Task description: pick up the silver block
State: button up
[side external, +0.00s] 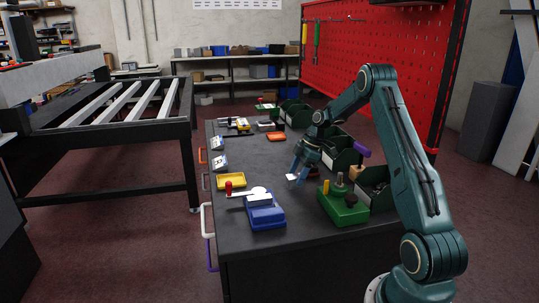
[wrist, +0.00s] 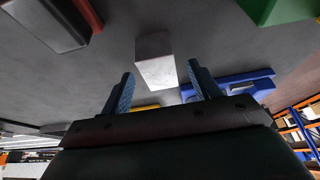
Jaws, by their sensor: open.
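The silver block (wrist: 155,62) stands on the dark table in the wrist view, just beyond and between the two finger tips. In the side view a small pale block (side external: 292,178) sits right below the fingers. My gripper (wrist: 161,82) is open and empty, with its blue fingers apart on either side of the block's near end. In the side view my gripper (side external: 299,169) hangs low over the table, pointing down. I cannot tell whether any finger touches the block.
A blue box (side external: 265,212) and a yellow tray (side external: 231,181) with a red-handled tool lie left of the gripper. A green block holder (side external: 343,204) and dark green bins (side external: 345,157) stand to the right. The table's (side external: 262,245) front is clear.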

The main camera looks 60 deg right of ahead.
jog(key=shift+x, duration=0.95)
jog(key=c, duration=1.2)
